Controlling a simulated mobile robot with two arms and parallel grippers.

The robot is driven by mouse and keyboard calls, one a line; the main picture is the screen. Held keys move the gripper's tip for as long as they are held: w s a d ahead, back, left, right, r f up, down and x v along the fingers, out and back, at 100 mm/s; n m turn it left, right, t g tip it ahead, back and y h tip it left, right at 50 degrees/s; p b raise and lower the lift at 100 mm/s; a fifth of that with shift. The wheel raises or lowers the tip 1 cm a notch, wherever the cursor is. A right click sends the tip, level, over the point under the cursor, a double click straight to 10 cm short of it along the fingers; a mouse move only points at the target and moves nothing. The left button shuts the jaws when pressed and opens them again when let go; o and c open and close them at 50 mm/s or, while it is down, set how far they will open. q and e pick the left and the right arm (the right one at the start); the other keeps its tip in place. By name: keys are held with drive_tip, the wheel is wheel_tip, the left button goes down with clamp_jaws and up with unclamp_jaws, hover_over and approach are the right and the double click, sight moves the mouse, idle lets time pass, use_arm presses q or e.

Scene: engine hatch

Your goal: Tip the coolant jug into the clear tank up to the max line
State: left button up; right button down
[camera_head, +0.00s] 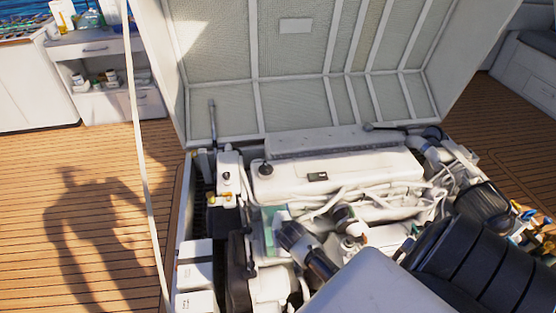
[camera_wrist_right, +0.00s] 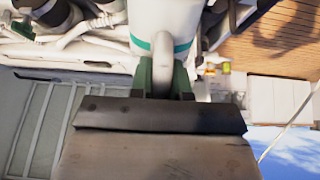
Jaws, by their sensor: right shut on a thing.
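In the right wrist view, my right gripper (camera_wrist_right: 165,78) is shut on the handle of the white coolant jug (camera_wrist_right: 165,28), which has a teal band. The top of that picture cuts off part of the jug, so its spout and liquid level are not visible. In the head view, a pale green, see-through block (camera_head: 270,228) sits among the engine parts and may be the clear tank. I cannot make out a max line or a level on it. I cannot pick out the jug or right gripper clearly in the head view. My left gripper is not in view.
The raised hatch lid (camera_head: 300,75) stands behind the white engine (camera_head: 340,172). Pipes, hoses and a black ribbed part (camera_head: 480,245) crowd the bay. White boxes (camera_head: 195,275) line its left side. Wooden deck (camera_head: 80,210) lies open at left, before shelves with bottles.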

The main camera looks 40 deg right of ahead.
drive_tip(key=shift+f+t+h+b, duration=0.1)
drive_tip(key=shift+t+h+b, duration=0.25)
drive_tip(key=shift+t, duration=0.15)
drive_tip(key=shift+r+t, duration=0.2)
drive_tip(key=shift+t, duration=0.1)
drive_tip(key=shift+r, duration=0.2)
drive_tip(key=shift+s+a, duration=0.15)
drive_tip(key=s+a+r+t+h+b, duration=0.2)
drive_tip(key=s+a+t+b, duration=0.1)
drive_tip(key=s+b, duration=0.1)
drive_tip(key=shift+s+a, duration=0.2)
drive_tip(key=shift+s, duration=0.65)
